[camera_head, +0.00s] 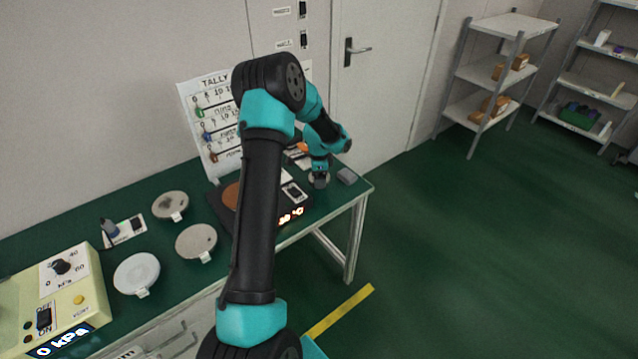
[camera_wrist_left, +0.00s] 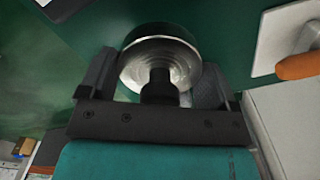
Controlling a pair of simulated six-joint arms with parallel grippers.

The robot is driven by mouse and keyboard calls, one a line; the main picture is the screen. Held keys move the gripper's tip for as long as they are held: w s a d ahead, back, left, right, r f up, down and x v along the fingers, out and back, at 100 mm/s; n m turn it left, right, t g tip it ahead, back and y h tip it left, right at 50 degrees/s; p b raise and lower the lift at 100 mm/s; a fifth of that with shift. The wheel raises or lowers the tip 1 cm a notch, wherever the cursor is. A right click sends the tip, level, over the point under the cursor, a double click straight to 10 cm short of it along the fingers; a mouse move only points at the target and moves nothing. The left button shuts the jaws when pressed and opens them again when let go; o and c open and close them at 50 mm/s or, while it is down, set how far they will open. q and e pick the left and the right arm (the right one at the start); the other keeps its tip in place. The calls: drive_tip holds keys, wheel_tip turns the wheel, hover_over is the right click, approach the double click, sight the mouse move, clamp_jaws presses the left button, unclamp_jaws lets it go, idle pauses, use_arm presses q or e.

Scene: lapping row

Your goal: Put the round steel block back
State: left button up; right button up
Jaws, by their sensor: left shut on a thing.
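My left gripper (camera_head: 319,177) is at the far right end of the green bench (camera_head: 345,198), low over its top. In the left wrist view the gripper (camera_wrist_left: 155,78) is shut on the round steel block (camera_wrist_left: 150,52), a shiny disc with a black knob, its fingers on either side. In the head view the block is mostly hidden by the gripper. I cannot tell whether it touches the bench. My right gripper is not in view.
A dark heater with a lit display (camera_head: 291,215) and brown disc is left of the gripper. An orange-handled tool (camera_wrist_left: 298,66) lies nearby. Several round plates, including a white one (camera_head: 136,272), are further left.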

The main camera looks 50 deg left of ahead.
use_arm(q)
drive_tip(key=shift+f, duration=1.8)
drive_tip(key=o, duration=1.5)
drive_tip(key=shift+f, duration=0.2)
wheel_tip(320, 180, up, 12)
drive_tip(key=shift+r, duration=0.2)
drive_tip(key=shift+d+f, duration=0.1)
